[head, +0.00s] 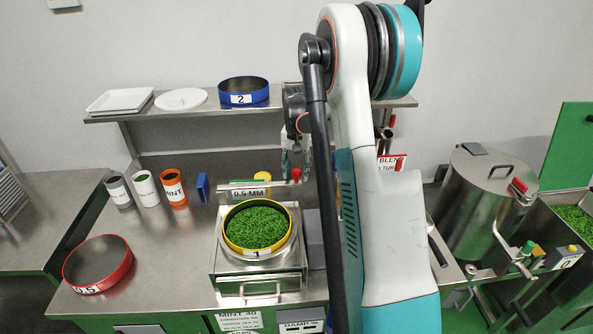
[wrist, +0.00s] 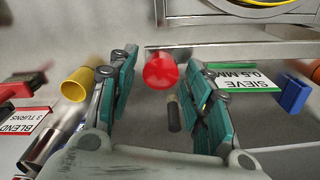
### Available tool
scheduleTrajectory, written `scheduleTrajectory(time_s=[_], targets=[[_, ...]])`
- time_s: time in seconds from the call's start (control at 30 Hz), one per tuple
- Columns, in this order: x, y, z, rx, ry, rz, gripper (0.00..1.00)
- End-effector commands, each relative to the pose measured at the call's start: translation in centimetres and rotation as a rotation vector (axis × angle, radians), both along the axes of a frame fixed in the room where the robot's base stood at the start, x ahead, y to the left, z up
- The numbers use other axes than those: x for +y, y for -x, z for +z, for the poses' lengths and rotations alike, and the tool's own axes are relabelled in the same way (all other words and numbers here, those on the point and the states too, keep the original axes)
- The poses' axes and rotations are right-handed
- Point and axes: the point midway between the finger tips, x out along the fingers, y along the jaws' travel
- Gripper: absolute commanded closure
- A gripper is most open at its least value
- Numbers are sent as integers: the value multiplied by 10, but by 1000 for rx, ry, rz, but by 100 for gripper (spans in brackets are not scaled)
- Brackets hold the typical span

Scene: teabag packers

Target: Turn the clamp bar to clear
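The clamp bar (head: 240,187) is a thin grey metal bar with a red ball knob (head: 296,174) at its right end. It lies level behind the sieve on the machine. In the wrist view the bar (wrist: 225,46) runs right from the red knob (wrist: 161,71). My gripper (wrist: 160,95) is open, its teal fingers on either side of the knob, with a small gap at the left; contact at the right is unclear. In the head view my gripper (head: 296,158) is just above the knob, partly hidden by my arm.
The yellow-rimmed sieve (head: 258,252) with green leaf sits in front of the bar. A "SIEVE 0.5 MM" sign (wrist: 240,78) and blue block (wrist: 294,94) are nearby. A yellow cylinder (wrist: 77,84) is beside my gripper. A shelf (head: 190,113) stands behind.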

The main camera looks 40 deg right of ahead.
Motion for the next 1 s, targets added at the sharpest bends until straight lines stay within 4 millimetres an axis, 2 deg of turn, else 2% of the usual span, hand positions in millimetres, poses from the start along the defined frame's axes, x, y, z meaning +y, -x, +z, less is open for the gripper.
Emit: scheduleTrajectory(time_s=[0.2, 0.33, 0.8, 1.0], targets=[[1, 1, 1, 2, -1, 0, 55], [1, 1, 10, 2, -1, 0, 55], [1, 1, 97, 1, -1, 0, 55], [1, 1, 117, 1, -1, 0, 55]])
